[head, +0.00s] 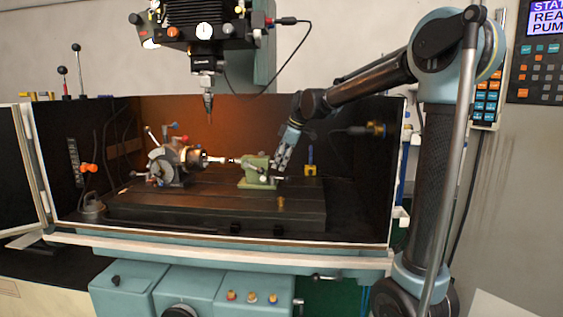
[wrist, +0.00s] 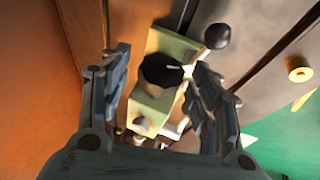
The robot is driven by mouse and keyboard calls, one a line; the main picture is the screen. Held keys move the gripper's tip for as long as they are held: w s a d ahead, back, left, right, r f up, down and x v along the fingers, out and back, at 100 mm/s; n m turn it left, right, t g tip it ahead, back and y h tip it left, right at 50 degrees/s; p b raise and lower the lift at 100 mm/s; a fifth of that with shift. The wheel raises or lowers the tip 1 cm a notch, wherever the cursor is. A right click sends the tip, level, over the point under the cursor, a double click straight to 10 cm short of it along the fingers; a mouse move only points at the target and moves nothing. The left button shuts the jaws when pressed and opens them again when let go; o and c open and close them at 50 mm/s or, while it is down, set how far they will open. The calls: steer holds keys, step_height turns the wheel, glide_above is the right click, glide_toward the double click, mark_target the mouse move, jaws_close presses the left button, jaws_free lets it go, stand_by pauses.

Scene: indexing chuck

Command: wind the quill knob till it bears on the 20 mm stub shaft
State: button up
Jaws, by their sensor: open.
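The green tailstock (head: 256,172) stands on the machine table. The indexing chuck (head: 172,160) is to its left, with the bright stub shaft (head: 218,160) reaching from the chuck toward the tailstock. At this size I cannot tell whether shaft and quill touch. In the wrist view a dark round knob (wrist: 160,73), which looks like the quill knob, sits on the green tailstock body (wrist: 152,108). My gripper (wrist: 161,62) is open, with one finger on each side of the knob and no clear contact. In the head view my gripper (head: 280,163) is at the tailstock's right end.
A lever with a black ball (wrist: 217,36) stands close to my right finger in the wrist view. A small brass piece (head: 281,203) is on the table front. The spindle head (head: 205,50) hangs above.

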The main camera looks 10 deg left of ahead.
steer(key=c, duration=1.1)
steer(key=shift+w, duration=0.1)
steer(key=g, duration=0.2)
steer(key=w+g, duration=0.1)
steer(key=g, duration=0.1)
steer(key=shift+m, duration=0.4)
steer(key=shift+o, duration=0.2)
steer(key=g, duration=0.4)
steer(key=shift+w+m, duration=0.2)
steer(key=shift+m, duration=0.2)
steer(key=shift+w+f+g, duration=0.1)
steer(key=shift+f+g, duration=0.05)
steer(key=shift+g, duration=0.75)
steer(key=shift+m, duration=0.3)
